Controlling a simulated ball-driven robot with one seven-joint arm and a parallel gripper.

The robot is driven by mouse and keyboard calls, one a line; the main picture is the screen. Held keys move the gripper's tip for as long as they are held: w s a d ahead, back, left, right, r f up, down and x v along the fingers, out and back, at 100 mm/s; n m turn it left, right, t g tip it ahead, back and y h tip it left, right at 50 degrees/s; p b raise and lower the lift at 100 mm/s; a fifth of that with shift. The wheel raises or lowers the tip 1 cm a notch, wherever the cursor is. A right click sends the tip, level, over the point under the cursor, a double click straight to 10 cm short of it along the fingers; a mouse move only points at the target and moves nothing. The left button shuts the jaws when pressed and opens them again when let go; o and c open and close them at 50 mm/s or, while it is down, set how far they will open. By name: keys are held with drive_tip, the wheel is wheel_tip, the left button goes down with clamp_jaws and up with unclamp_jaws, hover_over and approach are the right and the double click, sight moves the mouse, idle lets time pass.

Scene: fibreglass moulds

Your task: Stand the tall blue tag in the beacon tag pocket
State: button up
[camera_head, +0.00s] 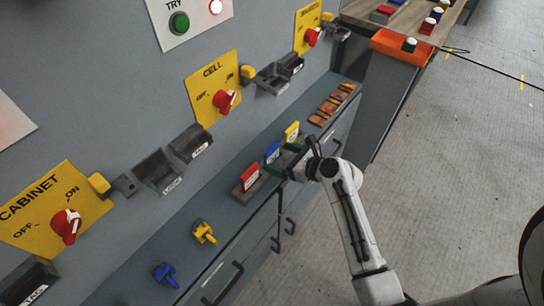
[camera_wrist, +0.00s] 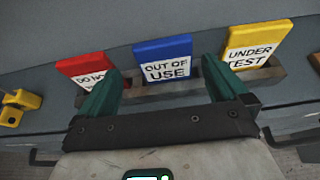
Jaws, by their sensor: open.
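The blue tag (camera_wrist: 165,48), lettered "OUT OF USE", stands in a grey rack (camera_wrist: 150,89) between a red and a yellow tag; it also shows in the head view (camera_head: 272,152). My gripper (camera_wrist: 160,66) is open, its green fingers to the left and right of the blue tag in the picture, with nothing held. I cannot tell how deep the fingertips are relative to the tag. In the head view my gripper (camera_head: 292,164) is beside the rack. Several dark pockets, including one (camera_head: 158,171) near the cabinet switch, are on the wall; I cannot read which is the beacon pocket.
The red tag (camera_wrist: 86,70) and yellow tag (camera_wrist: 256,42) stand close outside my fingers. A yellow clamp-like piece (camera_head: 204,232) and a blue one (camera_head: 165,274) lie on the ledge. Red switches, such as the cell switch (camera_head: 224,101), jut from the wall. An orange bin (camera_head: 400,46) is beyond.

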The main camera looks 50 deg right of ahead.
sight(273, 154)
drive_tip(key=shift+d+x, duration=0.15)
drive_tip(key=shift+x, duration=1.2)
drive_tip(key=shift+d+x, duration=0.1)
drive_tip(key=shift+x, duration=1.25)
drive_tip(key=shift+f, duration=0.15)
drive_tip(key=shift+s, duration=0.1)
drive_tip(key=shift+c, duration=0.5)
drive_tip(key=c, duration=0.9)
drive_tip(key=shift+c, duration=0.2)
